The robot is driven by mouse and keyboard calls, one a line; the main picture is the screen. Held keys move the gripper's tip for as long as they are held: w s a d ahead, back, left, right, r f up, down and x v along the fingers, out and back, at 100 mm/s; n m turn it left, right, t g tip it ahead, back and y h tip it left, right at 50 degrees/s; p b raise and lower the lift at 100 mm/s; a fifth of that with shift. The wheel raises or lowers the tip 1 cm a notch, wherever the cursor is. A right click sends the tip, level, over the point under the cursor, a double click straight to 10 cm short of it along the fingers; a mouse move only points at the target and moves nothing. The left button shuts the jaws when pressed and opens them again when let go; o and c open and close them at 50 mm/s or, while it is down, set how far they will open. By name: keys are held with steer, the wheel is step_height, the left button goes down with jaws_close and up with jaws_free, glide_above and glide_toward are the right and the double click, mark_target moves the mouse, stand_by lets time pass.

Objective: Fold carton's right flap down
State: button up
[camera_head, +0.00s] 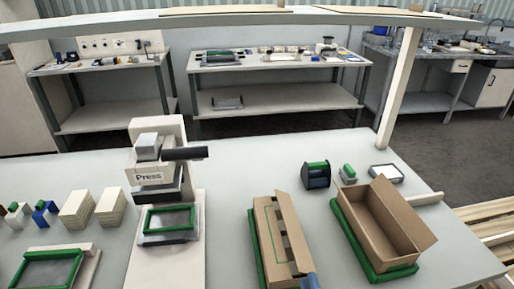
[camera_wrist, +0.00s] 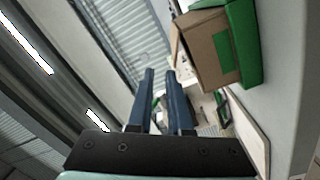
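A brown carton (camera_head: 265,238) stands in a green frame at the front middle of the table. A tan panel lies over its left part, with a dark gap along its middle. A brown panel (camera_head: 294,222) runs along its right side; I cannot tell its exact angle. My gripper (camera_head: 308,280) shows as a blue tip at the carton's near right corner; I cannot tell if they touch. In the wrist view, its two blue fingers (camera_wrist: 160,72) are slightly apart with nothing between them. A brown carton in a green frame (camera_wrist: 205,48) is right of the fingers; which one is unclear.
A second carton (camera_head: 410,222), open at the top, stands in a green frame to the right. A press (camera_head: 155,165) stands to the left. A dark and green dispenser (camera_head: 316,176) and a small green-topped item (camera_head: 348,173) are behind the cartons. An overhead beam crosses the top.

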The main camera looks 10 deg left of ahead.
steer(key=w+r+m+t+h+p, duration=0.1)
steer(key=w+r+m+h+p, duration=0.3)
steer(key=r, duration=0.8)
steer(key=w+r+m+t+h+p, duration=0.1)
steer(key=w+r+m+h+p, duration=0.35)
steer(key=r, duration=0.65)
steer(key=w+a+r+m+g+p, duration=0.1)
steer(key=a+r+m+g+p, duration=0.2)
steer(key=a, duration=0.9)
steer(key=shift+r+m+g+y+p, duration=0.35)
steer(key=shift+r+g+y+p, duration=0.1)
steer(key=shift+r+g, duration=0.55)
steer(key=shift+w, duration=0.1)
